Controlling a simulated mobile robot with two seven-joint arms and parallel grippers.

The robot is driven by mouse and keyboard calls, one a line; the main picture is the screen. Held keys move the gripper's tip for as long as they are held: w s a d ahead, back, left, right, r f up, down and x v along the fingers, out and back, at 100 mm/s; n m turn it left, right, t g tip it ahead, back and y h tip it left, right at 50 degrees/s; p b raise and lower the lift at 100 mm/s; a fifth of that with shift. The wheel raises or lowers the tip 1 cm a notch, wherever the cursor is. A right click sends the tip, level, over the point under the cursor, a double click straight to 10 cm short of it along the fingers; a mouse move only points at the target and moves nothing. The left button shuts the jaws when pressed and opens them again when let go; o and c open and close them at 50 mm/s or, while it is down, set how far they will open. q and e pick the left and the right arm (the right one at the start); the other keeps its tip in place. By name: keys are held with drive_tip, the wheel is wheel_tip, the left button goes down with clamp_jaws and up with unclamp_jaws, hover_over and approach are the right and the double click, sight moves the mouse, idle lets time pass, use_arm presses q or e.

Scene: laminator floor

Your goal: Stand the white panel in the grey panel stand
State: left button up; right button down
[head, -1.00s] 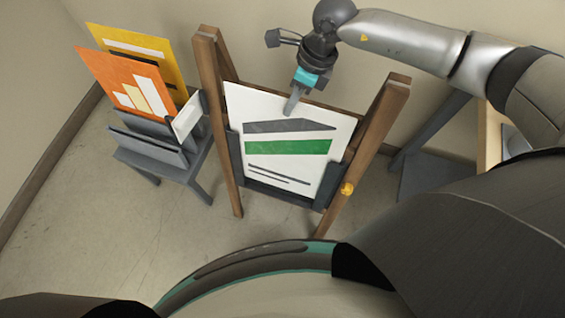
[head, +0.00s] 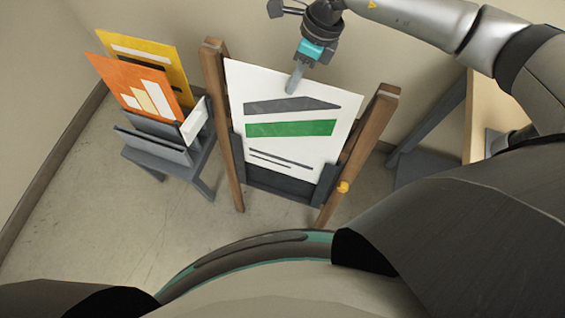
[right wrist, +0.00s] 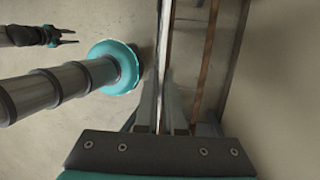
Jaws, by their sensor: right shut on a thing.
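The white panel (head: 290,98), with a dark grey shape, a green band and thin dark lines, is upright and slightly tilted in front of a wooden easel. My right gripper (head: 293,90) is shut on its top edge. In the right wrist view the panel (right wrist: 164,60) shows edge-on between the fingers (right wrist: 161,95). Its lower edge is near the easel's dark holder; I cannot tell if they touch. The grey panel stand (head: 152,148) is to the left, holding an orange panel (head: 122,83) and a yellow panel (head: 178,75). My left gripper (right wrist: 68,37) shows small and open, empty.
The wooden easel (head: 222,130) has two posts, a dark holder (head: 285,187) and a yellow knob (head: 342,187). A light wooden table (head: 480,115) is at the right. Walls are close behind and to the left. Bare floor (head: 100,220) lies in front of the stand.

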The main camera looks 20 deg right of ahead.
wheel_tip(320, 180, up, 18)
drive_tip(key=w+d+p, duration=0.1)
drive_tip(key=w+p, duration=0.1)
drive_tip(key=p, duration=0.8)
drive_tip(key=shift+w+d+r, duration=0.15)
drive_tip(key=shift+w+d, duration=0.2)
idle(0.4)
